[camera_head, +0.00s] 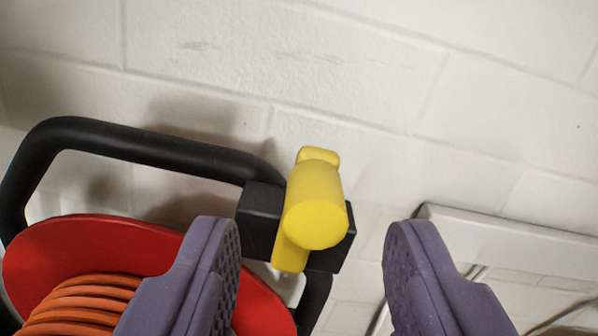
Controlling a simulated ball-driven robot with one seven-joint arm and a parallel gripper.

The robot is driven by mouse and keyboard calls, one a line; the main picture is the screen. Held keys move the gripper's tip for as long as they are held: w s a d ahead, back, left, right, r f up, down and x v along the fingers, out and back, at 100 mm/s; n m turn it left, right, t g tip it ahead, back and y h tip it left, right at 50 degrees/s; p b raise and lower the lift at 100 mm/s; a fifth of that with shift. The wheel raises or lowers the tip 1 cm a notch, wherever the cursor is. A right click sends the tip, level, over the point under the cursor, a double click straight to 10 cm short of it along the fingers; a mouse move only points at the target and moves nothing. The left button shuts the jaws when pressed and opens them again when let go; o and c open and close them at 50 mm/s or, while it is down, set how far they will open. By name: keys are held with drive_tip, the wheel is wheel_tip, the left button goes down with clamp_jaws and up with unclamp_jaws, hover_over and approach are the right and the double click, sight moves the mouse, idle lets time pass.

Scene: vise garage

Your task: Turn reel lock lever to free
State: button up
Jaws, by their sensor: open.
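The yellow reel lock lever (313,212) sits on a black block (261,218) fixed to the reel's black tube frame (150,146). It has a round knob end facing me and a bar running from upper right to lower left behind it. My gripper (311,262) is open, with one purple finger to the left and one to the right of the lever in the picture. The fingers are empty and do not appear to touch the lever. The left finger covers part of the red reel (90,240). How far the fingertips are from the lever in depth, I cannot tell.
Orange cable (80,300) is wound on the reel at lower left. A white painted block wall (420,120) stands behind. A pale box or trunking (510,245) with thin cables is on the wall at right. The space above the lever is clear.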

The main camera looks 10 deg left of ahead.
drive_tip(key=shift+w+a, duration=0.15)
drive_tip(key=shift+w, duration=0.8)
clamp_jaws()
drive_tip(key=shift+a+b, duration=0.1)
drive_tip(key=shift+b, duration=0.4)
drive_tip(key=shift+s+a+f+n+b, duration=0.15)
drive_tip(key=shift+a+f+n+b, duration=0.45)
drive_tip(key=shift+n+b, duration=1.8)
drive_tip(key=shift+s+a+f+n+b, duration=0.2)
drive_tip(key=shift+a+f+n+b, duration=0.45)
drive_tip(key=shift+n+b, duration=1.7)
drive_tip(key=shift+s+a+f+n+b, duration=0.25)
drive_tip(key=shift+a+n+b, duration=0.65)
drive_tip(key=shift+n+b, duration=1.45)
drive_tip(key=shift+w+f, duration=0.1)
